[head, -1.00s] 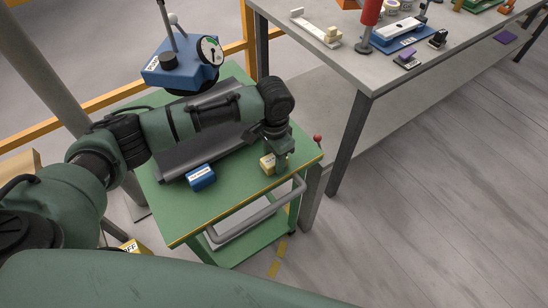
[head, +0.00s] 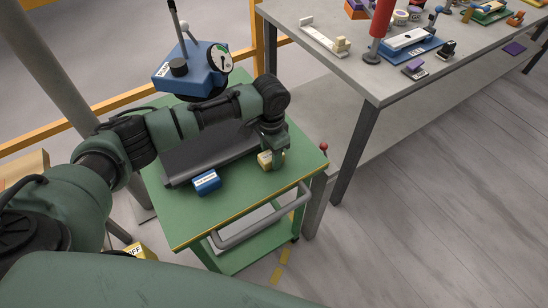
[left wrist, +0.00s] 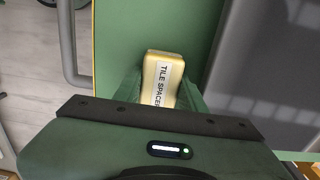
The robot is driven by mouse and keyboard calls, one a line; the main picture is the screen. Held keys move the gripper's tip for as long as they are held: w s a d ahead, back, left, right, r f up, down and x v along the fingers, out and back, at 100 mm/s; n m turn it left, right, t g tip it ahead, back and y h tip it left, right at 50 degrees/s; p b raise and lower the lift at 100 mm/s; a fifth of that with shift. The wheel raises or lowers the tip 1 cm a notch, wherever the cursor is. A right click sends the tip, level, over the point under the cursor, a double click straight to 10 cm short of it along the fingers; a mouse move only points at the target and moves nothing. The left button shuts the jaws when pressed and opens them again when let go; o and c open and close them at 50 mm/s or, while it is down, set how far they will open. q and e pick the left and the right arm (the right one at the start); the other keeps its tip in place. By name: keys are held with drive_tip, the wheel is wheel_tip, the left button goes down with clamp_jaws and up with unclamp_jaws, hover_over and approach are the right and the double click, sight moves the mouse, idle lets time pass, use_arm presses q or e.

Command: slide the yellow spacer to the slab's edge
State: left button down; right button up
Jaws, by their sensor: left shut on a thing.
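The yellow spacer (left wrist: 163,78), labelled "TILE SPACER", sits between the fingers of my left gripper (left wrist: 160,95) in the left wrist view. In the head view the left gripper (head: 272,158) points down over the green cart top, shut on the spacer (head: 263,160), which is partly hidden by the fingers. The dark grey slab (head: 190,163) lies on the cart to the left of the spacer, partly hidden under my left arm. In the wrist view the slab (left wrist: 262,75) is to the right, with a green gap between it and the spacer. I cannot tell whether the spacer touches the cart top. My right gripper is out of view.
A blue labelled block (head: 207,182) lies on the green cart (head: 232,207) in front of the slab. A blue device with a dial (head: 195,72) stands at the back. A grey workbench (head: 345,65) with several tools is at right. The cart's front is clear.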

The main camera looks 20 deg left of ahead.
use_arm(q)
drive_tip(key=shift+w+a+r, duration=0.1)
drive_tip(key=shift+w+a, duration=0.7)
drive_tip(key=shift+a, duration=0.2)
drive_tip(key=c, duration=0.7)
unclamp_jaws()
drive_tip(key=shift+a, duration=0.1)
drive_tip(key=shift+c, duration=0.2)
drive_tip(key=shift+a, duration=0.1)
